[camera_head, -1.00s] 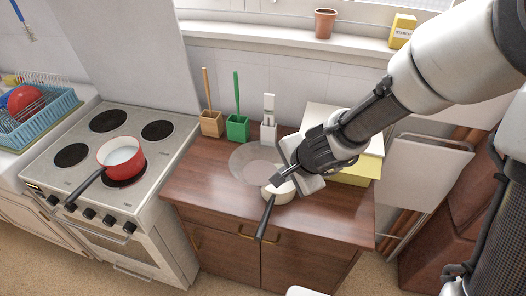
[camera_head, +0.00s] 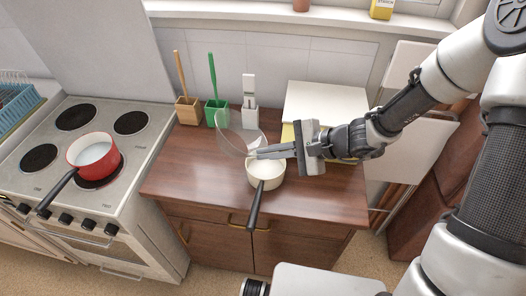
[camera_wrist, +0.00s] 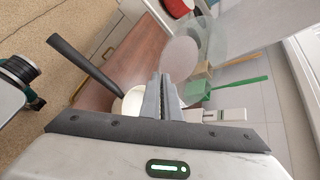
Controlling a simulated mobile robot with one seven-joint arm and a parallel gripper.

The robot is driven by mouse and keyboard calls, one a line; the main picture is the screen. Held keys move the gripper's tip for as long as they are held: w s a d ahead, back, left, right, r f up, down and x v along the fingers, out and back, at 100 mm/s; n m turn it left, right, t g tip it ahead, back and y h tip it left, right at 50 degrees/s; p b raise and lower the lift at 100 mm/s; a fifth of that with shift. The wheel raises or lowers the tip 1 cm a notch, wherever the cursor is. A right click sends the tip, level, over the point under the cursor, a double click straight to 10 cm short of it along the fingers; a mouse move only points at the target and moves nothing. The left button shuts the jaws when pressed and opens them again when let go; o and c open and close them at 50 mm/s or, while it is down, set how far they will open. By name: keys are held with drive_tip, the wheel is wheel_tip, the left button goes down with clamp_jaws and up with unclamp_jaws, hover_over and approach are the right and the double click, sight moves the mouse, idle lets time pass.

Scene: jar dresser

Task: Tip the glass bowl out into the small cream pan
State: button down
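The clear glass bowl (camera_head: 236,134) is tilted steeply above the dresser top, just behind and left of the small cream pan (camera_head: 265,175). My gripper (camera_head: 255,153) is shut on the bowl's rim, with its fingers pointing left. In the wrist view the fingers (camera_wrist: 167,92) are close together at the bowl, whose round base (camera_wrist: 180,57) shows beyond them. The pan stands upright with its dark handle toward the front; part of it also shows in the wrist view (camera_wrist: 131,104). I cannot make out what the bowl holds.
Wooden, green and white holders (camera_head: 188,110) (camera_head: 216,112) (camera_head: 249,117) with utensils stand at the back. A pale box (camera_head: 325,105) stands behind my gripper. A red pan (camera_head: 93,155) sits on the stove at left. The front left of the dresser top is clear.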

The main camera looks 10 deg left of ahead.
drive_tip(key=shift+w+d+f+m+y+b, duration=0.25)
drive_tip(key=shift+d+f+m+y+b, duration=0.45)
drive_tip(key=shift+y+b, duration=0.95)
drive_tip(key=shift+w+d+f+m+y+b, duration=0.4)
drive_tip(key=shift+m+y+b, duration=0.85)
drive_tip(key=shift+y, duration=0.7)
drive_tip(key=shift+w+d+f+m+y+b, duration=0.25)
drive_tip(key=shift+d+m+y+b, duration=0.45)
drive_tip(key=shift+y+b, duration=1.05)
drive_tip(key=shift+s+a, duration=0.1)
